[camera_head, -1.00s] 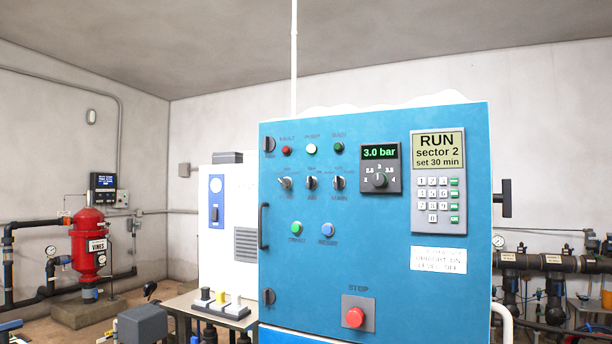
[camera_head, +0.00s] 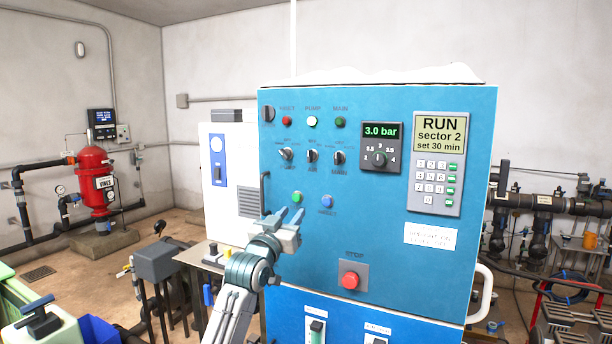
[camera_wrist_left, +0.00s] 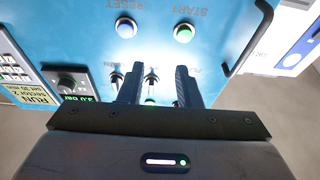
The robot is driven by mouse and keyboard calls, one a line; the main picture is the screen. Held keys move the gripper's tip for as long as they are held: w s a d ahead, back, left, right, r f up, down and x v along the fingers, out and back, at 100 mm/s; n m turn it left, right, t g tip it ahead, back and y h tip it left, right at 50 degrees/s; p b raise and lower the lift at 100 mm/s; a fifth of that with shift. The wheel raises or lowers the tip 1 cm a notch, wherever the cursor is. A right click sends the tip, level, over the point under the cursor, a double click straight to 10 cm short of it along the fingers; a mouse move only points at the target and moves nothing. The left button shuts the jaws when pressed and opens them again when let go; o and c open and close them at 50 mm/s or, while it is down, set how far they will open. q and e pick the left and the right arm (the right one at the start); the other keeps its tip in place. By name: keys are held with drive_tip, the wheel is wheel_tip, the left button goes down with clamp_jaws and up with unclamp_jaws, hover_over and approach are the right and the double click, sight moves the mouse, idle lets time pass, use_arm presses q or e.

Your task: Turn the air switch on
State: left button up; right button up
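The blue control cabinet (camera_head: 385,245) carries a row of three small switches: a left one (camera_head: 286,154), a middle one (camera_head: 312,156) and a right one (camera_head: 339,157). Their labels are too small to read surely; the middle one looks like the air switch. My left gripper (camera_head: 288,214) is open and empty, below the switch row near the green START button (camera_head: 296,197). In the left wrist view the panel is upside down. The middle switch (camera_wrist_left: 150,82) shows between the two parted fingers, apart from them. Its position is unclear. My right gripper is not in view.
A blue RESET button (camera_head: 327,201), red STOP button (camera_head: 350,281), pressure dial (camera_head: 380,160) and keypad (camera_head: 437,187) share the panel. A vertical handle (camera_head: 263,193) stands out at its left edge. A white cabinet (camera_head: 216,170) and red tank (camera_head: 95,185) stand left.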

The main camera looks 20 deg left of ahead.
use_arm(q)
drive_tip(key=t, duration=0.1)
approach(308, 157)
drive_tip(key=p+x, duration=0.6)
drive_tip(key=x, duration=0.1)
drive_tip(key=shift+d+r, duration=0.1)
drive_tip(key=shift+r, duration=0.05)
drive_tip(key=shift+w+r+p, duration=0.1)
drive_tip(key=shift+w+p, duration=0.2)
drive_tip(key=shift+w, duration=0.45)
drive_tip(key=shift+c, duration=0.2)
clamp_jaws()
